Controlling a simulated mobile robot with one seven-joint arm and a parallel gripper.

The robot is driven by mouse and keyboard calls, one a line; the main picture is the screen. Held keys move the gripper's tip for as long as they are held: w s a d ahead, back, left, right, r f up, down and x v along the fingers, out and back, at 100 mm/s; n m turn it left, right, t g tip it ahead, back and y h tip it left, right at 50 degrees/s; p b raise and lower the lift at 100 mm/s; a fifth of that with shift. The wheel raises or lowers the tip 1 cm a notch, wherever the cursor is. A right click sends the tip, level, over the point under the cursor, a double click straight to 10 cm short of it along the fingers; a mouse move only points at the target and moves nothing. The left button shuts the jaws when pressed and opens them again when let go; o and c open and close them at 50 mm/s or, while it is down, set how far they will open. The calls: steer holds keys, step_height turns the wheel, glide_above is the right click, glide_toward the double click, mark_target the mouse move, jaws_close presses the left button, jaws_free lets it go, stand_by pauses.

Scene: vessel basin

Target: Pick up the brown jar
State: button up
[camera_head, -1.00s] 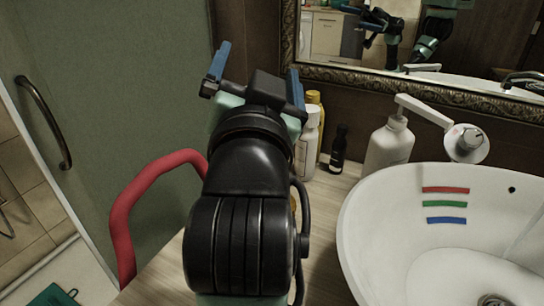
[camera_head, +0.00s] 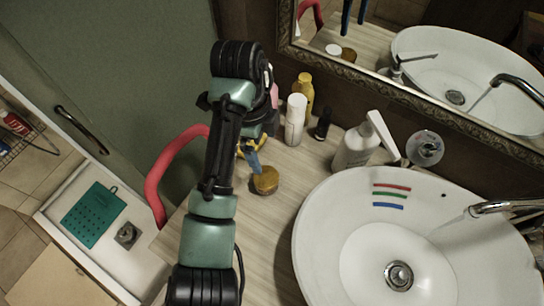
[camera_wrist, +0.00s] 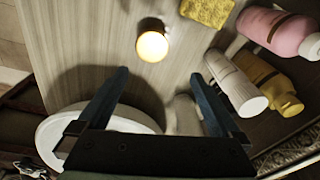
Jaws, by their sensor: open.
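The brown jar (camera_head: 265,181) stands on the wooden counter, left of the basin, in the head view. In the wrist view the jar (camera_wrist: 152,43) shows from above with a bright, glowing top, beyond the fingertips and near the middle. My gripper (camera_head: 252,157) points down beside and above the jar, partly hidden by my arm. In the wrist view my gripper (camera_wrist: 161,78) has its two blue fingers wide apart with nothing between them. The jar appears clear of both fingers.
A white bottle (camera_head: 294,120), yellow bottle (camera_head: 303,90), small dark bottle (camera_head: 323,124) and soap dispenser (camera_head: 355,147) stand behind the jar. A pink bottle (camera_wrist: 275,30) and yellow sponge (camera_wrist: 207,9) are nearby. The white basin (camera_head: 312,235) lies right; a red rail (camera_head: 158,178) is left.

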steer(key=b, duration=0.4)
glide_above(266, 177)
steer(key=shift+m+g, duration=0.3)
step_height(266, 177, down, 7)
steer(key=shift+r, duration=0.1)
steer(key=shift+f+p, duration=0.45)
steer(key=shift+f, duration=2.55)
steer(key=shift+c, duration=0.3)
